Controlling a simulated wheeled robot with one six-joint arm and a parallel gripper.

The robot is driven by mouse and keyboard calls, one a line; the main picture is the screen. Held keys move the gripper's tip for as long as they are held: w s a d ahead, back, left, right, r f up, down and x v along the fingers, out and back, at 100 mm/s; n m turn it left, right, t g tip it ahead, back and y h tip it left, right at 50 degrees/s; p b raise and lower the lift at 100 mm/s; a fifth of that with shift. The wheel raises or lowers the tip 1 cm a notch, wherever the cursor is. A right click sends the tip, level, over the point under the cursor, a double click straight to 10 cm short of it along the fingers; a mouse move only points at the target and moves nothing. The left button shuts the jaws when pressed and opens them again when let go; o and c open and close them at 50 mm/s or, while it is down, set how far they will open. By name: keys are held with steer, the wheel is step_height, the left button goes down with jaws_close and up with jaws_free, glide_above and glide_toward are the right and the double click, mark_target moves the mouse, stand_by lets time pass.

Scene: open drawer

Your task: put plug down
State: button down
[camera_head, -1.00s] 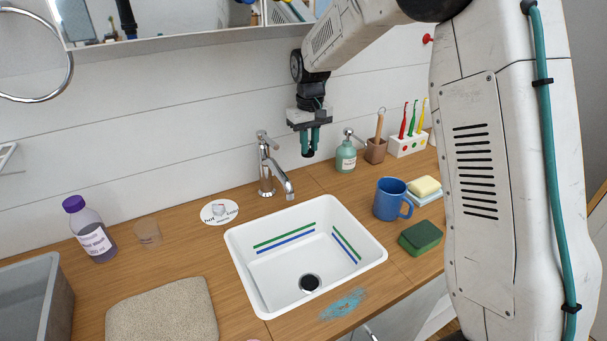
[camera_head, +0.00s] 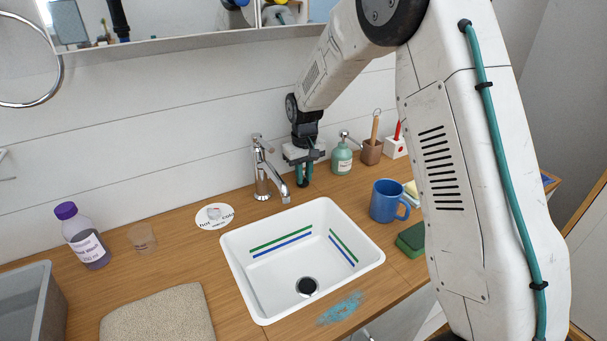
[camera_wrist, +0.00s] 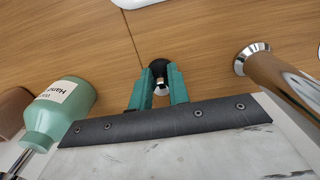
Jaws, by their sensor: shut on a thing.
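My gripper (camera_head: 304,182) is low over the wooden counter, between the chrome tap (camera_head: 262,170) and the green soap bottle (camera_head: 341,158). In the wrist view its teal fingers (camera_wrist: 159,92) are shut on the plug (camera_wrist: 160,68), a small dark round piece with a shiny metal part. The plug is close to the counter; I cannot tell whether it touches. In the head view the fingers mostly hide it. The white sink (camera_head: 228,262) with a dark drain hole (camera_head: 307,287) lies in front of the gripper.
A blue mug (camera_head: 384,201) and a green sponge (camera_head: 411,239) stand right of the sink. A brown holder (camera_head: 371,152) stands behind. At left are a round hot/cold plate (camera_head: 208,222), a clear cup (camera_head: 142,239) and a purple-capped bottle (camera_head: 84,240). Bare counter surrounds the fingertips.

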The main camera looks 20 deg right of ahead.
steer(key=c, duration=1.3)
jaws_free()
steer(key=shift+f, duration=0.1)
steer(key=shift+c, duration=0.2)
